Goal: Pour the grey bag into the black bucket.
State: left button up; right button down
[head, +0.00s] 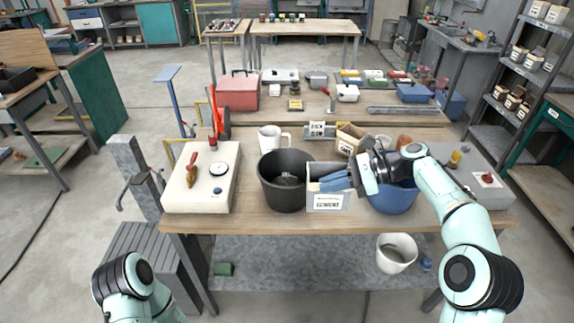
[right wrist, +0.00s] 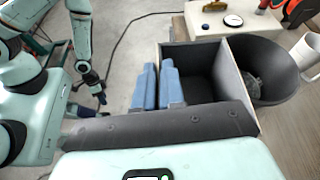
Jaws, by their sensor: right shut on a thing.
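The grey bag (head: 311,187) is a box-shaped, open-topped container with a white CEMENT label. It is upright near the table's front edge, just right of the black bucket (head: 285,198). I cannot tell whether it touches the table. My right gripper (head: 335,181) reaches in from the right, its blue fingers shut on the bag's right wall. In the right wrist view the fingers (right wrist: 160,86) straddle the wall of the bag (right wrist: 238,85). The bucket (right wrist: 275,70) stands beside it with some grey material inside. My left gripper (right wrist: 92,95) shows small in the wrist view; its jaws are unclear.
A blue bucket (head: 392,199) stands right of the bag, partly behind my right arm. A white jug (head: 270,139) and a small tan container (head: 349,139) stand behind. A pale unit with a dial (head: 203,185) sits left of the black bucket.

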aim_at(282, 173)
jog(key=i, duration=1)
